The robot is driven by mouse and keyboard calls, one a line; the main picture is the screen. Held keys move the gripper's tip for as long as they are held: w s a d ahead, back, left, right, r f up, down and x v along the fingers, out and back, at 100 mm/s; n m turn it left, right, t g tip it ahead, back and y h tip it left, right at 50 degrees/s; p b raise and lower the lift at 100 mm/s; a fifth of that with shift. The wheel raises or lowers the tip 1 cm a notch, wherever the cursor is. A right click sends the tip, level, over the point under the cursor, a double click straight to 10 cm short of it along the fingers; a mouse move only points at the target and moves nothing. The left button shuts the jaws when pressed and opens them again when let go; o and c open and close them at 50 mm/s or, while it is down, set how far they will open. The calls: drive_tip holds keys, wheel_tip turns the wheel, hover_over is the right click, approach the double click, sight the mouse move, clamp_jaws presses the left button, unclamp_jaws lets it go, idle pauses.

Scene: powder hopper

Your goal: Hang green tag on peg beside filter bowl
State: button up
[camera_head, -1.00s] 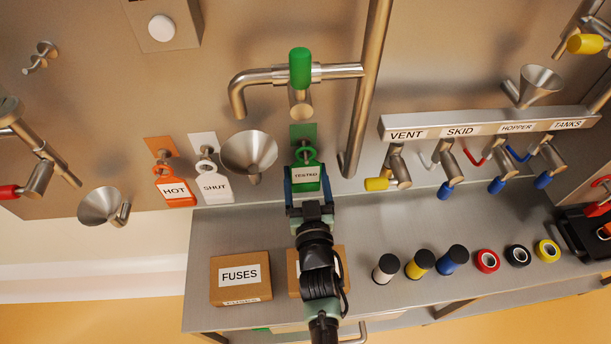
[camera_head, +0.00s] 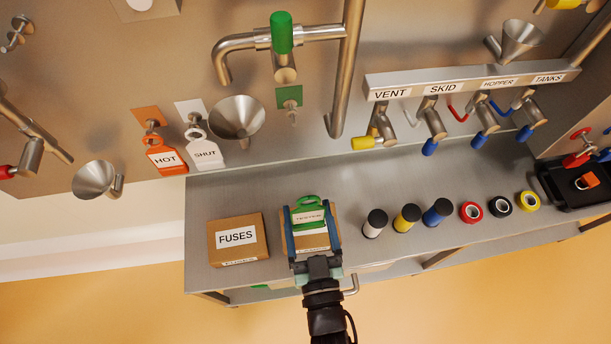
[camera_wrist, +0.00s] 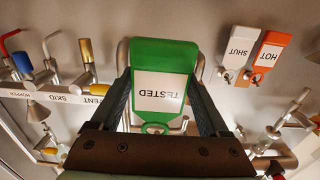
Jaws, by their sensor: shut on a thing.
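My gripper (camera_head: 311,218) is shut on the green tag (camera_head: 308,203), which has a white label. In the wrist view the tag (camera_wrist: 165,50) sits between the fingers of my gripper (camera_wrist: 163,85), and its label reads TESTED upside down. The tag is off the wall, in front of the shelf over a box. An empty peg (camera_head: 292,113) stands on a green plate, right of a steel cone-shaped bowl (camera_head: 237,115). Another bare double-ended metal peg (camera_head: 19,35) is at the upper left. I cannot tell for sure which fitting is the filter bowl.
An orange HOT tag (camera_head: 166,157) and a white SHUT tag (camera_head: 206,153) hang left of the bowl. A FUSES box (camera_head: 237,240), several cylinders and tape rolls (camera_head: 471,211) stand on the shelf. A green-handled pipe (camera_head: 281,35) juts out above.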

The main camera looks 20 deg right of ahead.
drive_tip(key=shift+r+p, duration=0.55)
drive_tip(key=shift+r, duration=0.1)
drive_tip(key=shift+s, duration=0.1)
drive_tip(key=p+v, duration=0.1)
drive_tip(key=v, duration=0.6)
drive_tip(key=shift+s, duration=0.2)
drive_tip(key=shift+r, duration=0.1)
idle(1.2)
